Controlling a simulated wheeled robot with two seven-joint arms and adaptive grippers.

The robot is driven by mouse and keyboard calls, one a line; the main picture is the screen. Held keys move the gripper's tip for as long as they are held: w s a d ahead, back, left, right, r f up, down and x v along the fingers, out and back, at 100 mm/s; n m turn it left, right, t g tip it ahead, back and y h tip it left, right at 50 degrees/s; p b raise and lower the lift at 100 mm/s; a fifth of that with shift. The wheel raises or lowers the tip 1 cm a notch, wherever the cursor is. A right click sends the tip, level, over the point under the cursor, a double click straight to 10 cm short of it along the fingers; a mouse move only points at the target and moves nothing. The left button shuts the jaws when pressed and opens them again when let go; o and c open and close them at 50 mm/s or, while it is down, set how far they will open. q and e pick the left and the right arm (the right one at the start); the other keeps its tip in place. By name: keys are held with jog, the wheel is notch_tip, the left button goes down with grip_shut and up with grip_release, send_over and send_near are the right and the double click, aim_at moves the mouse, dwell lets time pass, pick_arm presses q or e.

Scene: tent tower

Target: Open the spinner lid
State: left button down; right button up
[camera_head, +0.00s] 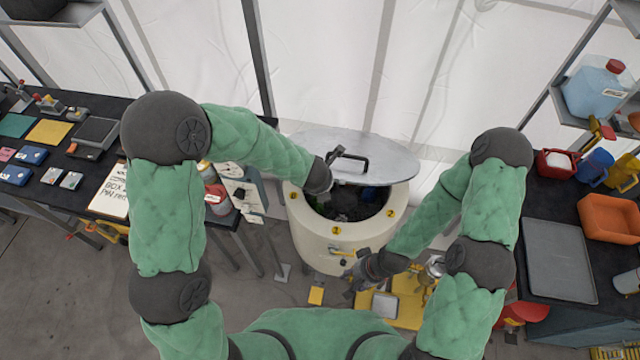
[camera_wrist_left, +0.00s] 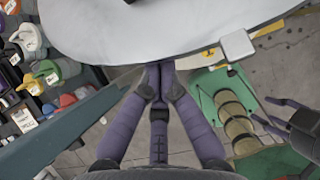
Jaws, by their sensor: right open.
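The spinner (camera_head: 335,238) is a cream drum with yellow numbered marks around its rim. Its grey round lid (camera_head: 392,160) is raised and tilted toward the back, with a black handle (camera_head: 352,158) on top. The dark inside shows below the lid. My left gripper (camera_head: 325,182) is at the lid's left edge, its tips hidden in the head view. In the left wrist view its fingers (camera_wrist_left: 159,75) come together and pass under the rim of the lid (camera_wrist_left: 150,35); they look shut. My right gripper (camera_head: 347,281) is open and empty in front of the drum's lower side.
A dark table (camera_head: 60,190) with cards, blocks and a sign stands at the left. At the right, another table holds a grey tray (camera_head: 558,260), an orange bin (camera_head: 610,216) and cups. A yellow platform (camera_head: 408,300) is on the floor by the drum.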

pick_arm(q)
jog(key=w+r+p, duration=0.1)
jog(key=r+p, duration=0.1)
jog(key=w+r+p, duration=0.2)
jog(key=r+p, duration=0.1)
jog(key=w+d+r+p, duration=0.1)
jog(key=r+p, duration=0.1)
jog(key=shift+w+r+p, duration=0.3)
jog(key=shift+w+p, duration=0.05)
jog(key=shift+w, duration=0.05)
jog(key=w+d+r+p, duration=0.2)
jog(key=w+r, duration=0.5)
jog(key=w, duration=0.4)
jog(key=w+d+r+p, duration=0.2)
jog(key=w+r+p, duration=0.1)
jog(key=w+r, duration=0.5)
jog(key=shift+w+d+r, duration=0.15)
jog(key=shift+w, duration=1.25)
